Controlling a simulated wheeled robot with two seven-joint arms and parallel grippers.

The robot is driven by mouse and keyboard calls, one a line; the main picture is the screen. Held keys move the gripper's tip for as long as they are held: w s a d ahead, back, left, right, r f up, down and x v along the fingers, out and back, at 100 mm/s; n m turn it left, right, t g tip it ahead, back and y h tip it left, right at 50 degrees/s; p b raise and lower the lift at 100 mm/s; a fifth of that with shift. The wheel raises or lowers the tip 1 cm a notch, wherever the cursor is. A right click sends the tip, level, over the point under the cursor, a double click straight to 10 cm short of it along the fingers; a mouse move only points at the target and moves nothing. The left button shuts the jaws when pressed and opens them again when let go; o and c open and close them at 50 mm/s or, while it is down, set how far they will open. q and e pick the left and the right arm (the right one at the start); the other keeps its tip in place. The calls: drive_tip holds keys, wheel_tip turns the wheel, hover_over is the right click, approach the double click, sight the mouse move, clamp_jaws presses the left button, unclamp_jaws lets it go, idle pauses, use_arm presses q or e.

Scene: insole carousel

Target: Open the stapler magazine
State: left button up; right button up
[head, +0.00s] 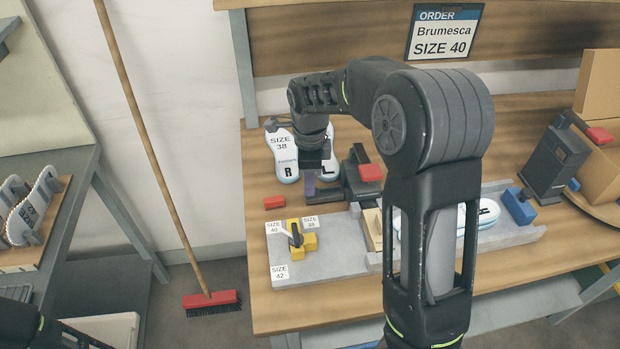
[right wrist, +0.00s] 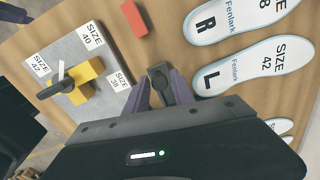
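The stapler (head: 352,184), a dark body with a red block on top, appears to stand on the bench behind the grey board; my right arm hides part of this area. My right gripper (head: 311,186) points down at the stapler's left end. In the right wrist view, the purple fingers of my right gripper (right wrist: 162,92) stand on either side of a dark grey end piece (right wrist: 161,76), apparently part of the stapler. Whether they press on it is unclear. My left arm shows only in part at the lower left; its gripper is not seen.
A grey board (head: 330,265) carries size labels and a yellow block with a dark lever (head: 297,238). Insoles (head: 284,160) lie behind. A small red block (head: 274,202) lies left of the stapler. A dark machine (head: 553,160) and boxes stand right.

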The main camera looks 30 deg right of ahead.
wheel_tip(320, 180, up, 8)
drive_tip(key=shift+s+a+f+b, duration=0.1)
drive_tip(key=shift+s+b, duration=0.05)
drive_tip(key=shift+b, duration=0.2)
idle(0.6)
